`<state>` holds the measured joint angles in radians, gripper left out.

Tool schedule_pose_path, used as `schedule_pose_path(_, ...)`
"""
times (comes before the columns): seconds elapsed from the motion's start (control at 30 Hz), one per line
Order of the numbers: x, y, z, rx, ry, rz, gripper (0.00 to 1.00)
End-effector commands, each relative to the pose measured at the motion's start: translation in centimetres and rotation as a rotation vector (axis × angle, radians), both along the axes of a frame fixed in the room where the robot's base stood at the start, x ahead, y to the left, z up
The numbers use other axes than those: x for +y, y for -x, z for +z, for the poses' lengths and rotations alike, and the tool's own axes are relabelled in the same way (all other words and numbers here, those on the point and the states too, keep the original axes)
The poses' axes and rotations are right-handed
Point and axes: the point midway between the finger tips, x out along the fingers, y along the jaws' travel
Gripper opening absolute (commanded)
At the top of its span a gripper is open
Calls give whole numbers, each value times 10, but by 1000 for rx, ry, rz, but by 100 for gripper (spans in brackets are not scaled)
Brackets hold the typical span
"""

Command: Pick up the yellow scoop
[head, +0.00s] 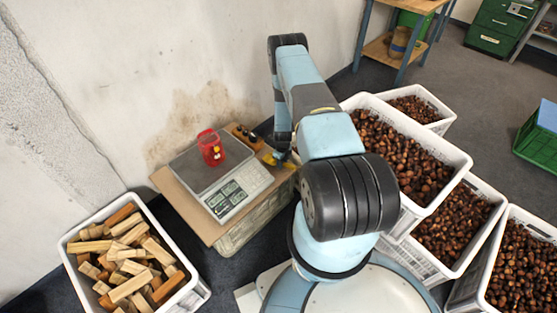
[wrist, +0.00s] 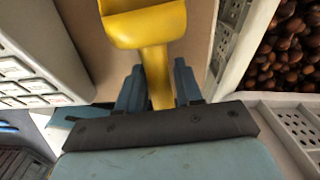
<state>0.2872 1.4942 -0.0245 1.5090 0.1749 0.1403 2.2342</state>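The yellow scoop (wrist: 150,25) shows in the wrist view with its bowl at the top and its handle running down between my two fingers. In the head view a small yellow part of it (head: 267,156) shows at the right edge of the cardboard, beside the scale; my arm hides the rest. My gripper (wrist: 159,88) has one blue finger on each side of the handle, very close to it. I cannot tell whether the fingers touch the handle. My gripper (head: 282,153) is low over the cardboard-topped stand in the head view.
A scale (head: 238,190) with a red container (head: 210,148) stands left of my gripper on the cardboard (head: 175,187). A crate of chestnuts (head: 452,158) is close on the right, with more crates beyond. A crate of wood blocks (head: 196,290) stands lower left. The wall is behind.

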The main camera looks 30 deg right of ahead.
Motion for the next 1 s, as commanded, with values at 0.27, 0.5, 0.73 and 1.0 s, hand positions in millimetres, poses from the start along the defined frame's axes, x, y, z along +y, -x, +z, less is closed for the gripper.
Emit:
schedule_pose_path(0.27, 0, 0, 0, 0, 0, 0, 8)
schedule_pose_path(0.5, 0, 0, 0, 0, 0, 0, 0)
schedule_pose_path(0.73, 0, 0, 3, 0, 0, 0, 0)
schedule_pose_path(1.0, 0, 2, 37, -1, 0, 0, 0)
